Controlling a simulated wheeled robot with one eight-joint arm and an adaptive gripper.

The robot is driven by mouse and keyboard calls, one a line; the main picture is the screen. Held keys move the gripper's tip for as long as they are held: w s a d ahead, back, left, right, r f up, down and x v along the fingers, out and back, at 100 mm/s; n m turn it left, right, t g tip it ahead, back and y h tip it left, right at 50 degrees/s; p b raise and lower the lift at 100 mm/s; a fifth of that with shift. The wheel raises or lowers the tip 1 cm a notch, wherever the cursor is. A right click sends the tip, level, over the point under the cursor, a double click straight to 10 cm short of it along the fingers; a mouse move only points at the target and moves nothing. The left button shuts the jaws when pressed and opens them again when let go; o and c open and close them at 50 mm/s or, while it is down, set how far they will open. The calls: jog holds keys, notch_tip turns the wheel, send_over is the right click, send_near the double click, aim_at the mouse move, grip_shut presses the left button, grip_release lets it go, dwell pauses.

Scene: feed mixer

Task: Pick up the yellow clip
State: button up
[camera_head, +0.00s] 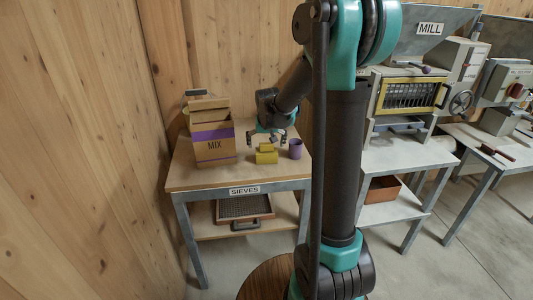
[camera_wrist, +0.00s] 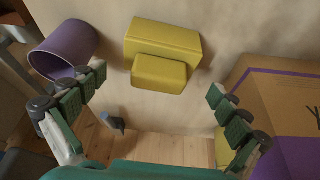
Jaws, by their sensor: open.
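The yellow clip (camera_head: 266,156) lies on the wooden top of the SIEVES table, between a cardboard box and a purple cup. In the wrist view the yellow clip (camera_wrist: 165,38) shows as a large block with a smaller block on its near side, at upper centre. My gripper (camera_head: 277,138) is above the table, just over and beside the clip. In the wrist view my gripper (camera_wrist: 156,86) is open, its fingers spread wide left and right. Nothing is between the fingertips, and the clip appears beyond them, apart from both.
The purple cup (camera_head: 295,149) stands right of the clip, near my left finger in the wrist view (camera_wrist: 62,50). The MIX box (camera_head: 213,148) stands left, near my right finger in the wrist view. A bare strip of SIEVES table (camera_head: 200,182) lies in front. The mill (camera_head: 408,95) is at right.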

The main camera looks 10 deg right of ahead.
aim_at(266, 151)
jog(key=x, duration=0.4)
jog(key=shift+d+f, duration=0.15)
jog(key=shift+f, duration=0.25)
jog(key=c, duration=1)
